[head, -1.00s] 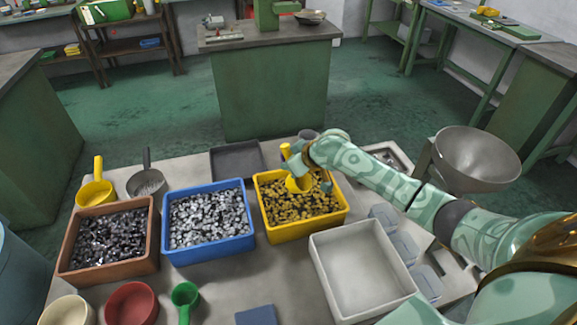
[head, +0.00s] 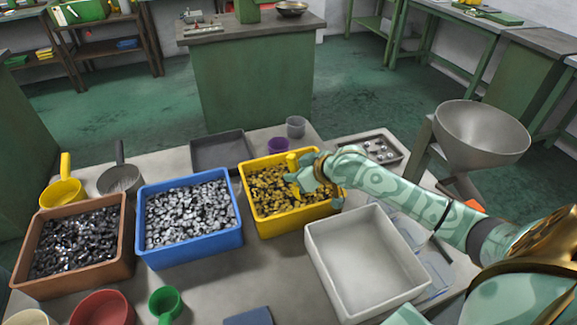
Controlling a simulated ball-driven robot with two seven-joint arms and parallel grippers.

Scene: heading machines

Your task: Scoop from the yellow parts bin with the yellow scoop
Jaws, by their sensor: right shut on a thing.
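The yellow parts bin (head: 296,225) stands right of the blue bin and is filled with small brass-coloured parts. My left gripper is not in view.
A blue bin (head: 192,254) of silvery parts and a brown bin (head: 75,283) of dark parts stand to the left. An empty white tray (head: 378,303) is in front on the right. A metal funnel (head: 480,135) stands beyond it. A grey tray (head: 220,150) lies behind.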

